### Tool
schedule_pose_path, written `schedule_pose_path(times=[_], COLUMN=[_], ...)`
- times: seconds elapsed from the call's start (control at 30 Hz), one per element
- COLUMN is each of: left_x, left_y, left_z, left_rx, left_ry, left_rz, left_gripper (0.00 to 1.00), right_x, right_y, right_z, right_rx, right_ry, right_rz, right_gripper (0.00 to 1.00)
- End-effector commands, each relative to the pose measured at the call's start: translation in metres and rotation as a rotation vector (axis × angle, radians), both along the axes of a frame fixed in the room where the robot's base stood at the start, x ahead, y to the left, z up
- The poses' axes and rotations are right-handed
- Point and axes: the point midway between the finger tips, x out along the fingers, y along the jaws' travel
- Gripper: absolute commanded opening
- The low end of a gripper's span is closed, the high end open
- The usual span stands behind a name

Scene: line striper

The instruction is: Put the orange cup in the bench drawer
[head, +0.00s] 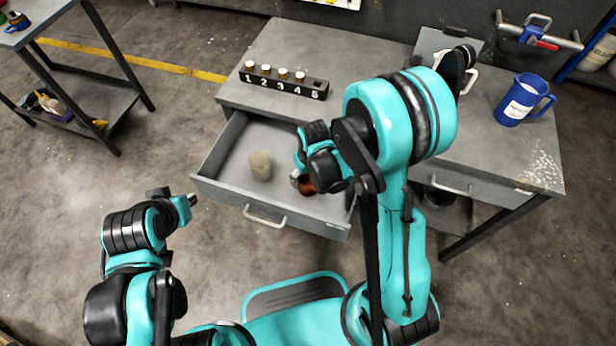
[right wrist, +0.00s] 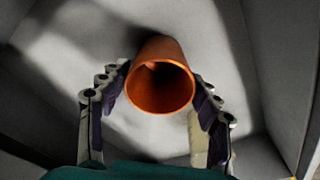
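The bench drawer (head: 225,183) is pulled open in the head view. The orange cup (head: 306,185) shows there as a small orange-brown patch, partly hidden under my right gripper (head: 303,183), which is over the right part of the drawer. In the right wrist view the cup (right wrist: 160,92) has its mouth toward the camera. The two fingers (right wrist: 162,75) lie close against its sides and appear shut on it. Whether its far end touches the drawer floor I cannot tell. My left gripper (head: 175,200) is left of the drawer, apart from it; its finger opening is unclear.
A beige lump (head: 261,165) lies in the drawer, left of the cup. On the bench (head: 345,58) stand a numbered black block (head: 285,80) with brass-coloured pieces and a blue mug (head: 522,99). A grey side table (head: 90,97) stands at the left.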

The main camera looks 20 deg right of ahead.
Motion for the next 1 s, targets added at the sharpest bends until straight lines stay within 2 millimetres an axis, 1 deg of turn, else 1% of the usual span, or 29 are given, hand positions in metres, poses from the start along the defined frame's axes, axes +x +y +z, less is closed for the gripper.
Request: schedule_pose_path(times=[0.3,0.43,0.57,0.8,0.9,1.0], left_x=[0.0,0.0,0.0,0.0,0.0,0.0], left_y=[0.0,0.0,0.0,0.0,0.0,0.0], left_z=[0.001,0.007,0.017,0.04,0.047,0.051], left_rx=[0.0,0.0,0.0,0.0,0.0,0.0], left_ry=[0.0,0.0,0.0,0.0,0.0,0.0], left_rz=[0.0,0.0,0.0,0.0,0.0,0.0], left_gripper=[0.19,0.19,0.19,0.19,0.19,0.19], right_x=[0.0,0.0,-0.003,-0.009,-0.012,-0.013], right_y=[0.0,0.0,-0.001,-0.002,-0.003,-0.003], right_z=[0.001,0.007,0.03,0.085,0.103,0.115], right_rx=[0.0,0.0,0.0,0.0,0.0,0.0], right_ry=[0.0,0.0,0.0,0.0,0.0,0.0], right_rz=[0.0,0.0,0.0,0.0,0.0,0.0], right_gripper=[0.78,0.78,0.78,0.78,0.78,0.78])
